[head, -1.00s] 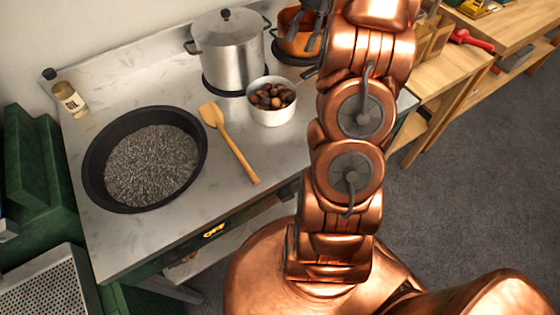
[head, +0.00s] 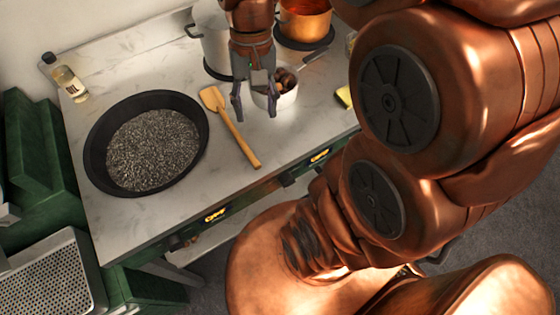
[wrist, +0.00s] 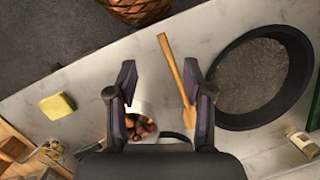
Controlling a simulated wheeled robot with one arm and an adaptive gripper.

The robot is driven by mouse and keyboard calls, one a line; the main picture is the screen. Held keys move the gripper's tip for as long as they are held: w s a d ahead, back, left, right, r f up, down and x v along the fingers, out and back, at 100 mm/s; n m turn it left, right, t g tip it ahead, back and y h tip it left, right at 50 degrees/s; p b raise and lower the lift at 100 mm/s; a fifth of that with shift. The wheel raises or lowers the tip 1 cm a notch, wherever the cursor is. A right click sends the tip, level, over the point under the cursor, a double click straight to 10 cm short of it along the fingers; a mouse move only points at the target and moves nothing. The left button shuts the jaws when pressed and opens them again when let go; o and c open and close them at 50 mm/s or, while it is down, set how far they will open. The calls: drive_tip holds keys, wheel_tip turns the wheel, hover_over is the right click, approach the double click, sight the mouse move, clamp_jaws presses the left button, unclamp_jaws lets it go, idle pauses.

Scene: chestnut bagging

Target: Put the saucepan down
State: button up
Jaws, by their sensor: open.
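The copper-orange saucepan (head: 306,28) stands on a black round burner at the back right of the counter in the head view. A thin grey bar, perhaps its handle, reaches down to the right of the white bowl. My gripper (head: 254,113) is open and empty, pointing down in front of the white bowl of chestnuts (head: 288,100), apart from the saucepan. In the wrist view my gripper (wrist: 160,76) has its fingers spread, with the bowl (wrist: 148,108) partly behind them. I cannot make out the saucepan in the wrist view.
A large black pan of grey grit (head: 92,165) sits at left, with a wooden spatula (head: 235,132) beside it. A steel pot (head: 208,40) is behind my gripper. An oil bottle (head: 70,84) and yellow sponge (head: 344,97) lie near opposite ends. The front counter strip is clear.

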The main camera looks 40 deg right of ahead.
drive_tip(key=s+a+f+n+h, duration=0.1)
drive_tip(key=s+f+n, duration=0.3)
drive_tip(key=s, duration=0.7)
drive_tip(key=shift+a+f+n+h, duration=0.2)
drive_tip(key=shift+a+n+h, duration=0.2)
drive_tip(key=shift+a, duration=0.35)
